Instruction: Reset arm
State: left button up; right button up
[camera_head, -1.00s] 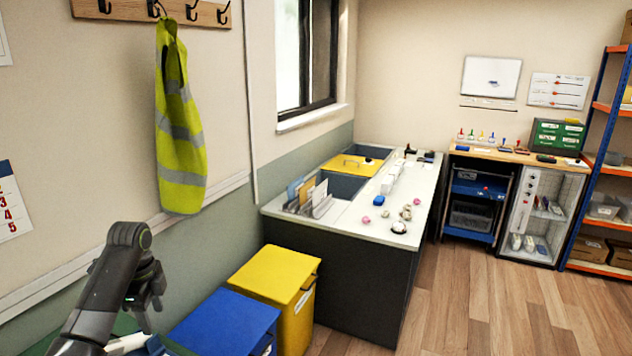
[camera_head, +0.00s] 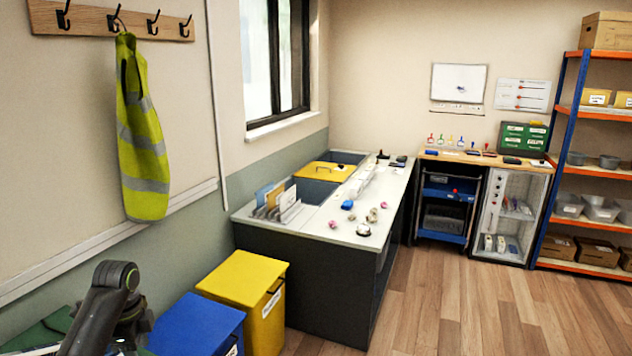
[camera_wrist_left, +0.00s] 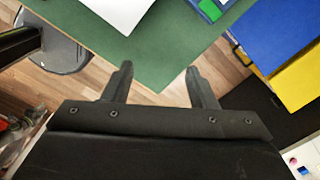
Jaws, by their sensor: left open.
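My left arm comes in at the lower left of the head view, and its gripper is not clear there. In the left wrist view my left gripper (camera_wrist_left: 160,85) is open, its two dark fingers apart with nothing between them. The fingertips are over the edge of a green surface (camera_wrist_left: 150,62), with wood floor showing below. My right gripper is in neither view.
A blue bin (camera_head: 197,325) and a yellow bin (camera_head: 243,278) stand right of my left arm. Beyond them is a counter (camera_head: 318,230) with small items. A hi-vis vest (camera_head: 142,140) hangs on the wall. Wood floor (camera_head: 450,310) is clear at right.

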pick_arm(q)
jog(key=s+d+f+n, duration=0.1)
jog(key=s+f+n, duration=0.1)
jog(key=s+f, duration=0.2)
jog(key=s+d+f+n+t, duration=0.1)
jog(key=s+d+f+n, duration=0.1)
jog(key=s+f, duration=0.3)
jog(key=s+d+f+n, duration=0.2)
jog(key=s+f, duration=0.2)
jog(key=s, duration=0.4)
jog(key=shift+s+f+n+t+y, duration=0.2)
jog(key=shift+n+t+y, duration=0.1)
jog(key=shift+n, duration=0.1)
jog(key=s+d+r+n+t, duration=0.25)
jog(key=s+n, duration=0.65)
jog(key=s, duration=1)
notch_tip(320, 180, down, 29)
jog(key=a+g+b, duration=0.1)
jog(key=g+b, duration=0.1)
jog(key=b, duration=0.2)
jog(key=s+d+f+g+b, duration=0.1)
jog(key=s+f+b, duration=0.1)
jog(key=s+f, duration=1.3)
jog(key=shift+d+f+b, duration=0.15)
jog(key=shift+f+b, duration=0.15)
jog(key=shift+f, duration=0.65)
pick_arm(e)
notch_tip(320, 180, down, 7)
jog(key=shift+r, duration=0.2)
